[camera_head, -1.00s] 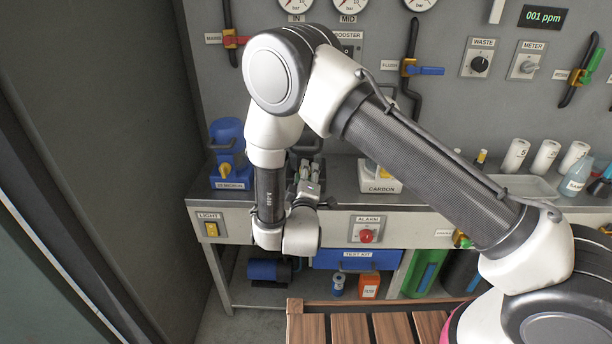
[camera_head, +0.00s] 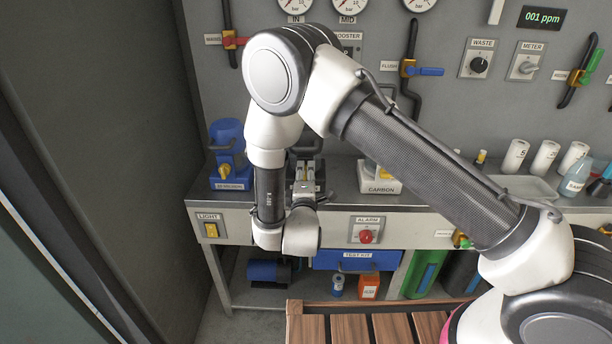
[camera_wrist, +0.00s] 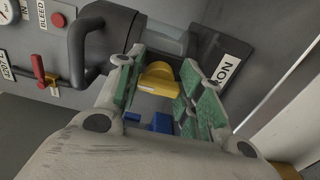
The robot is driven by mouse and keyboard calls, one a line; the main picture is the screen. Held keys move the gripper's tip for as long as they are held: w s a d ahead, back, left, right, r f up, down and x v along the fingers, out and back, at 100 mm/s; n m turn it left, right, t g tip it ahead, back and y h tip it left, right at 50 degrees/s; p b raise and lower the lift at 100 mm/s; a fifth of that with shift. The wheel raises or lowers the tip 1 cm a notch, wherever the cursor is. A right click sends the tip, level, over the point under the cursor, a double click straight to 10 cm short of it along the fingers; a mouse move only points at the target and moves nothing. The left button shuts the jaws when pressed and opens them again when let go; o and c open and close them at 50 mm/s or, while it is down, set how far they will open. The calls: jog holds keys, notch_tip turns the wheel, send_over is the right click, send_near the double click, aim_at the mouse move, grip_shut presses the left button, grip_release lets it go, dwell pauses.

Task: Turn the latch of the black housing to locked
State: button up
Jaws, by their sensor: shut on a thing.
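The black housing (camera_wrist: 112,32) fills the upper middle of the wrist view, with its dark curved handle on the left. Its yellow latch (camera_wrist: 158,80) sits between the green-padded fingers of my gripper (camera_wrist: 163,72), which is shut on it. In the head view my gripper (camera_head: 304,178) is at the bench's back left, in front of the black housing (camera_head: 309,146). My gripper and arm hide most of the housing there, and the latch's marks cannot be read.
A blue housing (camera_head: 227,150) with a yellow latch stands to the left. A white housing labelled CARBON (camera_head: 380,180) stands to the right. The red alarm knob (camera_head: 366,237) is on the bench front below. Pipes and valves line the wall behind.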

jog(key=o, duration=1)
jog(key=shift+s, duration=0.15)
jog(key=s, duration=0.7)
jog(key=shift+s+a, duration=0.1)
jog(key=shift+a, duration=0.05)
